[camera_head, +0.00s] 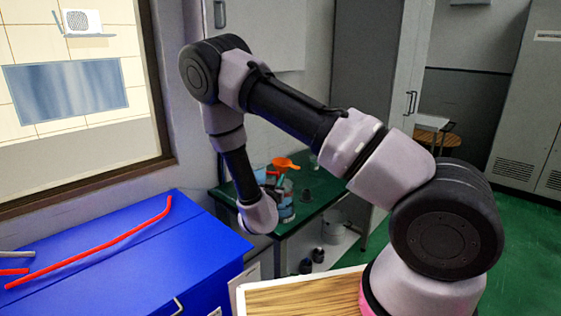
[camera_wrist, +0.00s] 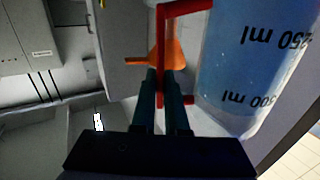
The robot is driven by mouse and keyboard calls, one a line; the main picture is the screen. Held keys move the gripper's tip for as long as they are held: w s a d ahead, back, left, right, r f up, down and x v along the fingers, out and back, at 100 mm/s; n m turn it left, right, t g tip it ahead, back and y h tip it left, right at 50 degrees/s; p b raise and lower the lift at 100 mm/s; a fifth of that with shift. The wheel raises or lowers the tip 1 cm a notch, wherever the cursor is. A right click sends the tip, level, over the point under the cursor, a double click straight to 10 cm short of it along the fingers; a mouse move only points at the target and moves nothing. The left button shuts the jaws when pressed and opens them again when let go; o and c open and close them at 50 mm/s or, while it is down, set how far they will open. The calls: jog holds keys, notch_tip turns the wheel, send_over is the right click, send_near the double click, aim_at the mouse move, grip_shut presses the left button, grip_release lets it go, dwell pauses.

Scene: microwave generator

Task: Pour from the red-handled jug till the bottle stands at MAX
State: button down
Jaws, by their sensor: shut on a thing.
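My gripper (camera_wrist: 162,85) is shut on the red handle (camera_wrist: 161,35) of the jug in the wrist view. The clear jug (camera_wrist: 240,65) fills the right side there. It holds blue liquid, and its 250 ml and 500 ml marks look upside down in this view. An orange funnel (camera_wrist: 137,60) shows behind the fingers; it also shows in the head view (camera_head: 287,164) above the green bench. A clear vessel with bluish contents (camera_head: 287,212) stands below the funnel, partly behind my wrist. I cannot make out the bottle's MAX mark or its level. My fingertips are hidden in the head view.
The green bench (camera_head: 312,205) has a small dark item (camera_head: 306,196) and clear glassware around the funnel. A blue cabinet (camera_head: 150,265) with red rods stands at the left. A wooden tabletop (camera_head: 300,297) lies in front. Green floor is open at the right.

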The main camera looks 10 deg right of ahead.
jog(key=shift+w+d+r+m+g+p, duration=0.15)
jog(key=shift+d+m+g+p, duration=0.25)
jog(key=shift+m, duration=0.4)
jog(key=shift+w+d+r+m+g+y+p, duration=0.35)
jog(key=shift+m+g+y, duration=0.15)
jog(key=shift+g+y, duration=0.15)
jog(key=shift+w+d+r+m+g+y+p, duration=0.25)
jog(key=shift+w+d+m+g+y, duration=0.1)
jog(key=shift+m+g+y, duration=0.3)
jog(key=shift+w+d+r+g, duration=0.1)
jog(key=shift+d+r+g, duration=0.05)
jog(key=shift+r+g, duration=0.2)
jog(key=shift+w+d+r+m+g+y+p, duration=0.15)
jog(key=shift+d+r+g+y+p, duration=0.1)
jog(key=shift+r+g+y+p, duration=0.15)
jog(key=shift+w+d+r+m+g+y+p, duration=0.1)
jog(key=shift+w+d+r+g+y+p, duration=0.15)
jog(key=shift+r, duration=0.25)
jog(key=shift+s+r+g+y+p, duration=0.1)
jog(key=shift+r+g+y+p, duration=0.1)
jog(key=shift+g+y+p, duration=0.25)
dwell(1.4)
jog(key=shift+s+a+f+g+y, duration=0.1)
jog(key=shift+a+f+g+y, duration=0.05)
jog(key=shift+f+g+y, duration=0.3)
dwell(0.9)
jog(key=shift+a+y, duration=0.15)
jog(key=shift+y, duration=0.1)
dwell(0.4)
